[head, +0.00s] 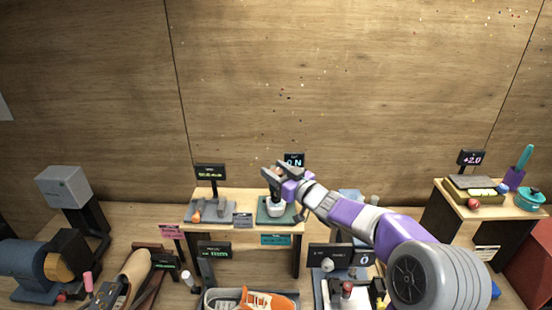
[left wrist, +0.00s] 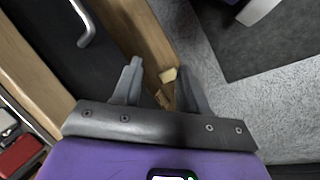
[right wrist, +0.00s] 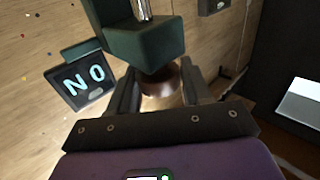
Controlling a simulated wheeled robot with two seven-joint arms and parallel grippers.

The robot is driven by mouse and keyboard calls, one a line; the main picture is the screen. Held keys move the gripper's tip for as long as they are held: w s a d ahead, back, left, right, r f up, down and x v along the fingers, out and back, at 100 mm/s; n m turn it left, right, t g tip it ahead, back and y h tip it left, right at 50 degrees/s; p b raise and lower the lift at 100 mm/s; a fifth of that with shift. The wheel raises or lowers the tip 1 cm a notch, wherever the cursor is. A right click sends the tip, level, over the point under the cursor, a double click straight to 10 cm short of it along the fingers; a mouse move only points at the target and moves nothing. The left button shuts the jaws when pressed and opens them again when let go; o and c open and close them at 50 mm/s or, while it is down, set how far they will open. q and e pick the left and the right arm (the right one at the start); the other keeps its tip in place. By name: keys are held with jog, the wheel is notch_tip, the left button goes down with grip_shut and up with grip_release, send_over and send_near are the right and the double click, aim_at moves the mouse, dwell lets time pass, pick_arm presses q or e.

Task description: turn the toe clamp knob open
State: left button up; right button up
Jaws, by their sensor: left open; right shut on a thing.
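My right gripper (head: 272,172) is over a small green-based device (head: 265,216) on the middle wooden stand. In the right wrist view my right gripper (right wrist: 167,92) is shut on a brown, rounded knob (right wrist: 163,88), partly hidden by the fingers. The knob sits against the device's dark green block (right wrist: 143,42), which carries a shiny rod. An orange and white sneaker (head: 267,299) lies at the bottom of the head view. A fixture with a red knob (head: 347,288) stands right of it; I cannot tell which is the toe clamp. My left gripper (left wrist: 158,88) is open and empty.
The right stand (head: 445,210) carries a tray and a teal pot (head: 530,198). Wooden furniture (left wrist: 150,35) is close to the left gripper.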

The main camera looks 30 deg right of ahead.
aim_at(282, 173)
jog(key=shift+r+n+g+y+p, duration=0.1)
jog(key=shift+n+g+y+p, duration=0.4)
jog(key=shift+n+y+p, duration=1.05)
jog(key=shift+n+g+y+p, duration=0.4)
jog(key=shift+y+p, duration=0.65)
jog(key=shift+p, duration=1.35)
jog(key=shift+n+g+y+p, duration=0.8)
jog(key=shift+y+p, duration=0.3)
jog(key=shift+y, duration=0.1)
jog(key=o, duration=0.9)
jog(key=shift+o, duration=0.2)
jog(key=b+v, duration=0.1)
jog(key=v, duration=0.6)
jog(key=shift+s+d, duration=0.15)
jog(key=shift+s, duration=0.1)
